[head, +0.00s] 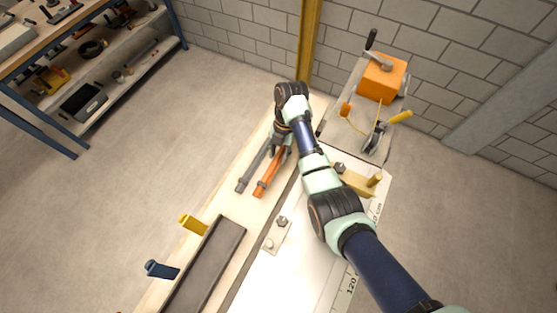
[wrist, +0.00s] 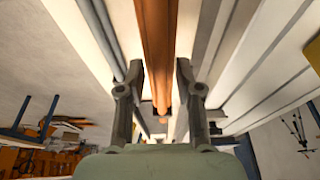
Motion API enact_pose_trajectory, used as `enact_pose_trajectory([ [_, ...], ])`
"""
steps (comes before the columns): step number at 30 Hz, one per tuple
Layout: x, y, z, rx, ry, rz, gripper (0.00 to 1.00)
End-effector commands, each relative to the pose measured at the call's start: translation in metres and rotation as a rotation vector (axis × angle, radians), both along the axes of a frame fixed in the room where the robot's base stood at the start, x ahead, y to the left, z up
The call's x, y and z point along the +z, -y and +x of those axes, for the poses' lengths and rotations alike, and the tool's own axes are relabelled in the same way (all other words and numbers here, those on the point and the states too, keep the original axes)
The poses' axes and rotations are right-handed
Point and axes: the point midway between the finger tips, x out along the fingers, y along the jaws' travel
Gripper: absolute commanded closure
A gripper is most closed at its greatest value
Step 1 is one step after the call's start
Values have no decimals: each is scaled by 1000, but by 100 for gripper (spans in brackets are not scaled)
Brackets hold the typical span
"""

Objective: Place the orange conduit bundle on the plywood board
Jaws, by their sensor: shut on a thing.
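The orange conduit bundle (head: 267,177) sticks out below my gripper (head: 283,146) in the head view, over the light plywood board (head: 214,209). In the wrist view the orange bundle (wrist: 157,45) runs lengthwise between the two fingers of my gripper (wrist: 157,80), which is shut on it. A grey conduit (head: 250,174) lies parallel, just left of the orange one; it also shows in the wrist view (wrist: 134,76). My gripper and arm hide the far ends of both. I cannot tell whether the orange bundle touches the board.
A dark channel (head: 206,268), a yellow handle (head: 192,225) and a blue handle (head: 161,269) are at the near end. A white, scale-marked surface (head: 290,268) lies to the right. An orange machine (head: 382,77) stands at the back right. Shelving (head: 112,84) is at the far left.

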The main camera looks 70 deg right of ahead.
Motion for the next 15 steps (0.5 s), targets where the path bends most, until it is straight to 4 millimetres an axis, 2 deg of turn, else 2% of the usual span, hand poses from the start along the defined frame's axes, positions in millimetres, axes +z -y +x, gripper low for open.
enact_pose_trajectory([
  [1,-17,0,0,0,-2,2,100],
  [8,-26,0,0,0,0,0,100],
  [15,-65,0,0,1,-2,2,100],
])
